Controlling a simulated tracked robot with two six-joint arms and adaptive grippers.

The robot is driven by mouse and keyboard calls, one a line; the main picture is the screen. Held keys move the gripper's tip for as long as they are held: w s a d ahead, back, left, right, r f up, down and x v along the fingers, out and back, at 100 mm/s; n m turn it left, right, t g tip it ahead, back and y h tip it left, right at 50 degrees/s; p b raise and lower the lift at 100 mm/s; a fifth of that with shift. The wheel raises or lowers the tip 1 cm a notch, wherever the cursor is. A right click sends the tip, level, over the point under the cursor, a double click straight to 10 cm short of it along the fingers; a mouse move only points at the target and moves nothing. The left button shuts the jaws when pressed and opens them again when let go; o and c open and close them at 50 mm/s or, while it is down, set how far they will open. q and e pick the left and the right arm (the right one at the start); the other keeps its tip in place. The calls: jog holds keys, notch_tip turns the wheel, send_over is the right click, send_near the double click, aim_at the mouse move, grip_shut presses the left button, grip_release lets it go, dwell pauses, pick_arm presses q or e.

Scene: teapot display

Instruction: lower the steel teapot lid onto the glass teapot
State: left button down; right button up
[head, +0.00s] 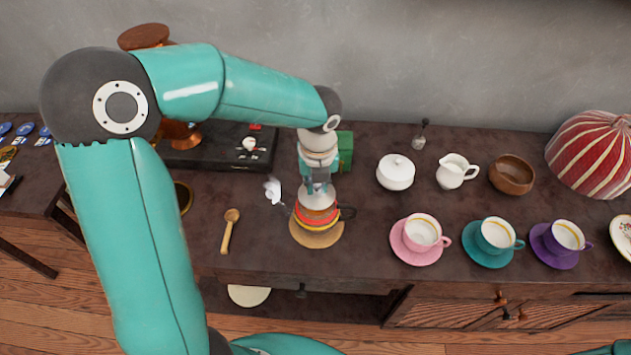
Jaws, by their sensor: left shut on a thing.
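The glass teapot (316,220) stands on a round wooden mat (319,241) at the middle of the counter. Its body shows red and yellow bands, and a dark handle (347,212) points right. My left gripper (318,187) reaches down from above and is shut on the steel teapot lid (318,200). The lid is over the teapot's top. Whether it touches the rim or hangs just above it cannot be told from this steep view. The gripper hides part of the lid and the teapot's far side. My right gripper is not in view.
A wooden spoon (230,230) and small white shiny object (273,189) lie left of the teapot. A pink cup (423,231), teal cup (497,236), white sugar bowl (395,172) and creamer (455,171) stand right. A green box (345,151) is behind.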

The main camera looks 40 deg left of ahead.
pick_arm(q)
jog(key=shift+f, duration=0.15)
jog(key=shift+f+b, duration=0.7)
jog(key=shift+f, duration=0.2)
jog(key=shift+f, duration=0.35)
dwell(0.5)
jog(key=c, duration=1)
grip_release()
jog(key=shift+c, duration=0.2)
jog(key=shift+o, duration=0.2)
jog(key=o, duration=0.5)
